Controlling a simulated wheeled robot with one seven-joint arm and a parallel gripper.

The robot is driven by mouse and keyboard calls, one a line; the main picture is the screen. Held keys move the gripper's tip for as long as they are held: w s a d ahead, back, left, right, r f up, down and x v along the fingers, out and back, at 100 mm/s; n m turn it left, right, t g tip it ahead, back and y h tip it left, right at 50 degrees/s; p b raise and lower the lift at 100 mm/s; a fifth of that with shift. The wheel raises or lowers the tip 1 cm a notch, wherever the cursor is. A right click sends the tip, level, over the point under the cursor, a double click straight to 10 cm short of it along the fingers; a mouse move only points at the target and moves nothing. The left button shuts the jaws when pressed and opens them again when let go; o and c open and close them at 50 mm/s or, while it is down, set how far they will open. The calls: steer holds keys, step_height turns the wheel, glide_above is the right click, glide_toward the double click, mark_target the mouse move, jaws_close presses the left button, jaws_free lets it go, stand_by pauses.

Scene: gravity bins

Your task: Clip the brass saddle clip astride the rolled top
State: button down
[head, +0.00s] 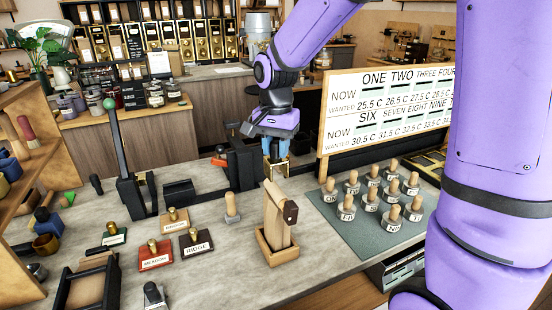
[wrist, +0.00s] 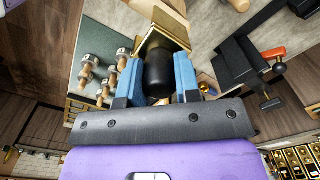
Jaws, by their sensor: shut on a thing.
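My gripper (head: 277,150) is shut on the brass saddle clip (head: 281,170), which hangs under the fingers, above and a little behind the tan bag (head: 275,220) in this view. In the wrist view my blue fingertips (wrist: 157,78) are on either side of the clip's black grip (wrist: 157,70), with its brass body (wrist: 166,32) beyond. The bag stands upright in a small wooden tray (head: 279,254). The clip appears apart from the bag; the exact gap is hard to tell.
A black lever press (head: 122,165) and several stamps (head: 155,255) lie left. A small stamp (head: 232,206) stands beside the bag. The counter front is partly clear.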

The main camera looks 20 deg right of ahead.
mark_target(276, 159)
steer(key=shift+f, duration=0.15)
steer(key=shift+f, duration=1.55)
steer(key=shift+f, duration=2.4)
stand_by(2.5)
steer(key=c, duration=0.8)
jaws_free()
steer(key=shift+o, duration=0.2)
step_height(276, 159, up, 11)
steer(key=shift+f, duration=0.1)
